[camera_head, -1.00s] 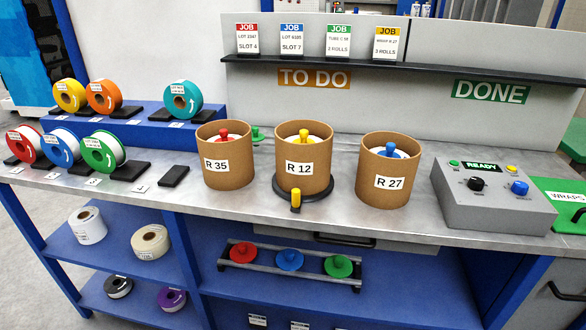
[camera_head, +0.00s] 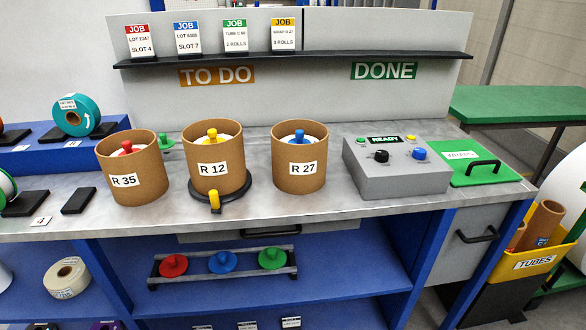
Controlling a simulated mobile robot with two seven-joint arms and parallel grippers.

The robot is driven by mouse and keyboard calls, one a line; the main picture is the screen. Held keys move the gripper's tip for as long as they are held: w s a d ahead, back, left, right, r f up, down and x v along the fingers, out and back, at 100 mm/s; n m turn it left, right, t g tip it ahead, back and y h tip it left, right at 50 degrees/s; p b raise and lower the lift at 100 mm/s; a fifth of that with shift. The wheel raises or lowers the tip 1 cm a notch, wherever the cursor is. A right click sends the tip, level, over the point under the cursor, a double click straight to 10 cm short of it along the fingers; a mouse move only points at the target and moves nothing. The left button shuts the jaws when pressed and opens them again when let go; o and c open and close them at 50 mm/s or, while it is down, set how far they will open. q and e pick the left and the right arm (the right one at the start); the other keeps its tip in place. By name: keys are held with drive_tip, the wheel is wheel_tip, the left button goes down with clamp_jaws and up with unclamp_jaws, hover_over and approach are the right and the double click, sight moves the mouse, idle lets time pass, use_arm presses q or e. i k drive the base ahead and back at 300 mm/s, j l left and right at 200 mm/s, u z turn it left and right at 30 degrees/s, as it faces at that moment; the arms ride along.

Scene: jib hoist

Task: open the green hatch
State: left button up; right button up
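The green hatch (camera_head: 501,171) is a flat green lid set in the right end of the metal bench top. It lies flat and looks closed. It carries a black bar handle (camera_head: 483,167) and a white label (camera_head: 461,155) whose text is hard to read. Neither of my grippers shows in the head view, and nothing touches the hatch or its handle.
A grey control box (camera_head: 395,170) with knobs and a READY display stands just left of the hatch. Cardboard drums R 35 (camera_head: 148,189), R 12 (camera_head: 231,182) and R 27 (camera_head: 316,176) stand further left. A yellow TUBES bin (camera_head: 539,264) is right of the bench.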

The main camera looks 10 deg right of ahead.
sight(466, 153)
drive_tip(key=z, duration=1.25)
drive_tip(key=i+l, duration=0.15)
drive_tip(key=l, duration=0.15)
drive_tip(key=i+l, duration=0.2)
drive_tip(key=i+l+u, duration=0.1)
drive_tip(key=l, duration=0.3)
drive_tip(key=i+l, duration=0.2)
drive_tip(key=l, duration=0.15)
